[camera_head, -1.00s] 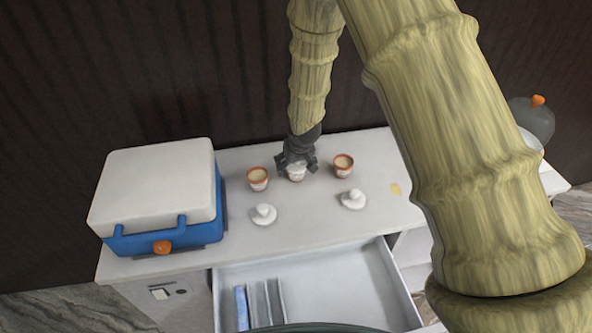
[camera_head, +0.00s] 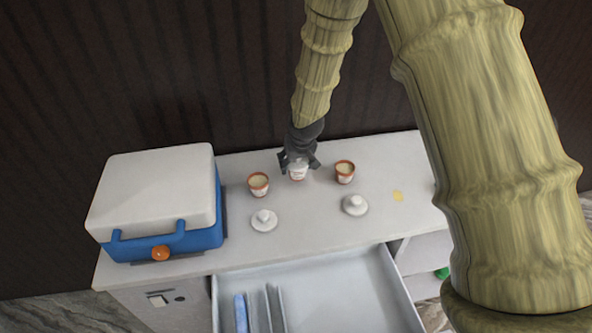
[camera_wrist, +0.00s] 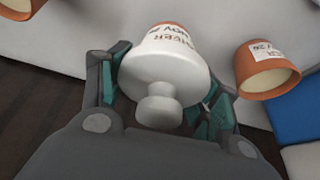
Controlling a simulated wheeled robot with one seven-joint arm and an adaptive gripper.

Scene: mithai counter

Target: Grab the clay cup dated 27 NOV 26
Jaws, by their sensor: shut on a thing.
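My gripper (camera_head: 299,160) is shut on the middle clay cup (camera_head: 298,174), which wears a white knobbed lid. In the wrist view the fingers (camera_wrist: 162,98) flank the lidded cup (camera_wrist: 168,34); its label reads "KHEER" with "NOV" below, the rest of the date hidden or unclear. An open clay cup (camera_head: 258,184) with pale contents stands to the left in the head view; in the wrist view it is at right (camera_wrist: 264,70), its label partly readable as "NOV 26". Another open clay cup (camera_head: 345,172) stands to the right; its date is not readable.
Two white lids (camera_head: 264,220) (camera_head: 355,205) lie on the white counter (camera_head: 310,228) in front of the open cups. A blue and white cooler (camera_head: 160,200) stands at the left. A drawer (camera_head: 330,290) is open at the front. A yellowish patch (camera_head: 398,197) marks the counter.

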